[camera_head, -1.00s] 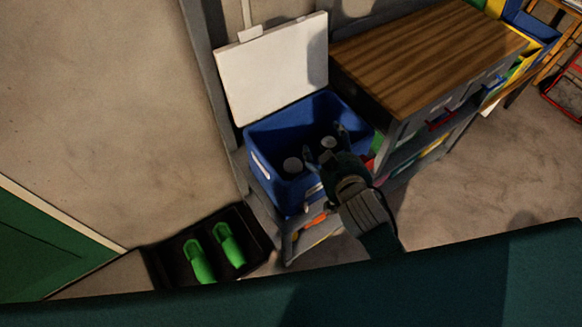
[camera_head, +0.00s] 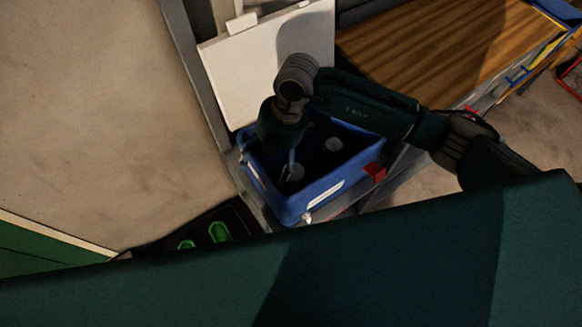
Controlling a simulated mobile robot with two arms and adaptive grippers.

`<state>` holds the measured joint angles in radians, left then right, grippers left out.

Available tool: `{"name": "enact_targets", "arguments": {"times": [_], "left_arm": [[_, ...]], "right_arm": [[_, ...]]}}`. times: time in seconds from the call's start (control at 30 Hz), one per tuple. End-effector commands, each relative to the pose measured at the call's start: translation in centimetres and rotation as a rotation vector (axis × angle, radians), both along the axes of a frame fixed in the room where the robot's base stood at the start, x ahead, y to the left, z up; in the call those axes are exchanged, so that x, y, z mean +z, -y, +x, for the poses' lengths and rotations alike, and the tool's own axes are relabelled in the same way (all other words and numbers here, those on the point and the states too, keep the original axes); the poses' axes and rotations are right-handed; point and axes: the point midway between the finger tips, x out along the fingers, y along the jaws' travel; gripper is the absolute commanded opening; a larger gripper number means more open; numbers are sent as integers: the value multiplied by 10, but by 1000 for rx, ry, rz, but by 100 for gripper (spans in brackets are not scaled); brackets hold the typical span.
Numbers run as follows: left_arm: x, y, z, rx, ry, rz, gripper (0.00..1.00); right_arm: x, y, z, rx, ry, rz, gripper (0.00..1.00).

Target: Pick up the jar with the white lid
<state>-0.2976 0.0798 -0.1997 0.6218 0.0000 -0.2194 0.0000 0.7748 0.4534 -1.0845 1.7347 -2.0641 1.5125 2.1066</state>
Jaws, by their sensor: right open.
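A blue open box (camera_head: 312,197) holds two jars seen from above with round pale lids. The nearer jar (camera_head: 298,173) is in the left part of the box, and the other jar (camera_head: 333,144) is farther back to the right. Both lids look greyish-white in the shade, and their bodies are hard to make out. My right gripper (camera_head: 284,168) is open and points down into the left part of the box, with a finger beside the nearer jar's lid. I cannot tell whether it touches. My left gripper is not in view.
Green shoes (camera_head: 219,232) lie in a dark tray at lower left. The box walls surround the gripper closely.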

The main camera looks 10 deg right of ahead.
Motion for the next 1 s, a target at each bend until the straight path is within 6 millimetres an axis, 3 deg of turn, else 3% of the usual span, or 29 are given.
{"name": "enact_targets", "arguments": {"times": [0.03,0.07,0.1,0.2,0.33,0.57,1.0], "left_arm": [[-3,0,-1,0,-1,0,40],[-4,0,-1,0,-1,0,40],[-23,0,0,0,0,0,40],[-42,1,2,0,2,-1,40],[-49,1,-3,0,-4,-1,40],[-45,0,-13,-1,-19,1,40],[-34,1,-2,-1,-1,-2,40]], "right_arm": [[-5,37,17,-56,27,-138,75],[-5,58,25,-91,40,-216,75],[-26,63,24,-102,36,-238,75],[-44,71,26,-117,40,-262,75],[-52,77,29,-131,44,-283,75],[-80,78,28,-132,41,-288,75],[-128,75,28,-131,39,-286,75]]}}
